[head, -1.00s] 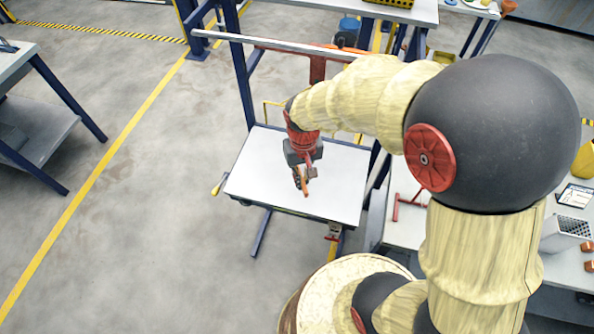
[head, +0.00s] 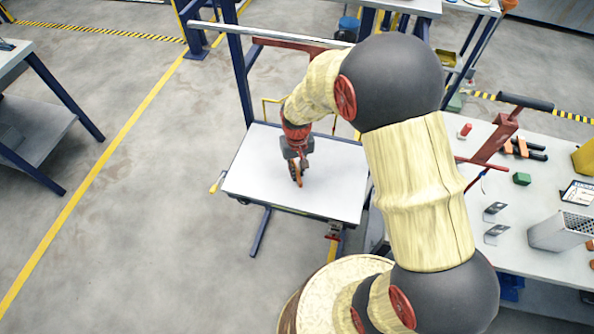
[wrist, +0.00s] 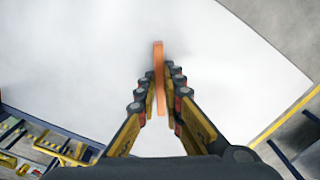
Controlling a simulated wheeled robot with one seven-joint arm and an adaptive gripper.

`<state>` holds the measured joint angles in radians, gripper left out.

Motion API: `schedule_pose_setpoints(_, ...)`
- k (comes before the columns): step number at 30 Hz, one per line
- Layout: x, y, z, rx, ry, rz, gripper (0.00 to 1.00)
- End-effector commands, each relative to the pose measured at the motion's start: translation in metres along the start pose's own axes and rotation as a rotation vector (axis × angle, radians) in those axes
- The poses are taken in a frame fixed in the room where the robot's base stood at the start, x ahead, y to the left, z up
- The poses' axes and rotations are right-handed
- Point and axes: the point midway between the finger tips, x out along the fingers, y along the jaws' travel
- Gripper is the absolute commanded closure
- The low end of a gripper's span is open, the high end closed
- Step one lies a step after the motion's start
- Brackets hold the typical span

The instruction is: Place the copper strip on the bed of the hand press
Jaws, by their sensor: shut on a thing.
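The copper strip (head: 299,181) is a thin orange-brown bar. It also shows in the wrist view (wrist: 159,62), between the fingertips and reaching beyond them. My gripper (head: 296,170) is shut on the strip, over a white tabletop (head: 245,180). In the wrist view, my gripper (wrist: 160,85) has one finger on each side of the strip. I cannot tell whether the strip touches the tabletop. A red frame with a black handle (head: 525,102) stands on the right bench and may be the hand press. Its bed is not clearly visible.
The right bench (head: 470,255) holds a grey perforated box (head: 560,230), a green block (head: 522,179), orange-and-black tools (head: 524,147) and small metal brackets (head: 496,234). A blue post (head: 240,70) and steel rail (head: 275,34) stand behind the white table. Floor at left is open.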

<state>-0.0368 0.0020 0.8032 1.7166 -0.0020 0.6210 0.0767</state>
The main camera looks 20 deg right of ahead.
Motion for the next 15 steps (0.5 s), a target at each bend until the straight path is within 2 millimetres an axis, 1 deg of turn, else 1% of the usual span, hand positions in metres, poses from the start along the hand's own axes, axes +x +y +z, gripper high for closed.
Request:
schedule_pose_setpoints(5, -0.0021, -0.0001, -0.0010, 0.000, 0.003, 0.000, 1.00)
schedule_pose_setpoints(9, 0.0018, -0.0001, -0.0008, 0.000, 0.002, 0.000, 1.00)
schedule_pose_setpoints(10, 0.0013, -0.0001, -0.0004, 0.000, 0.001, 0.000, 0.90)
schedule_pose_setpoints(15, 0.0009, -0.0001, -0.0004, 0.000, 0.001, 0.000, 0.80)
